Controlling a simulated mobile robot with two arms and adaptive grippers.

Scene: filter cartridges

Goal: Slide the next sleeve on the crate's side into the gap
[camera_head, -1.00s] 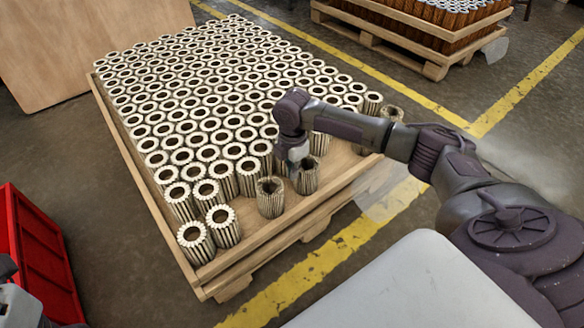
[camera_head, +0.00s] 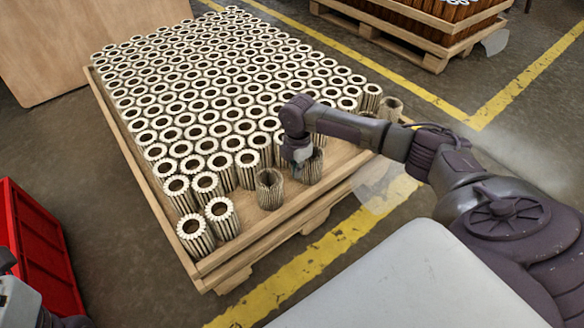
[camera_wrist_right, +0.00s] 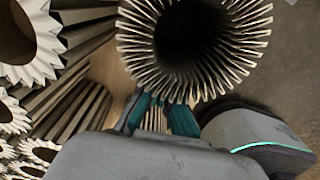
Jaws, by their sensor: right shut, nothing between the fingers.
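A wooden crate (camera_head: 285,224) holds tightly packed pale pleated sleeves in rows, with bare floor along its near right side. Two darker sleeves stand apart there: one at the front (camera_head: 269,194) and one (camera_head: 312,171) beside my right gripper (camera_head: 301,168). In the right wrist view, my right gripper (camera_wrist_right: 162,115) is shut and empty, with teal fingertips close against the outer pleats of a large upright sleeve (camera_wrist_right: 245,42); contact is unclear. Paler sleeves (camera_wrist_right: 20,60) stand to the left, across a narrow strip of wooden floor. A grey part of my left gripper (camera_head: 18,300) shows at the lower left edge; its fingers are unclear.
Another darker sleeve (camera_head: 390,108) stands at the crate's right corner. A red bin (camera_head: 40,255) is at the left. A second pallet crate (camera_head: 436,52) stands at the back right. A pale flat surface (camera_head: 410,285) fills the lower front.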

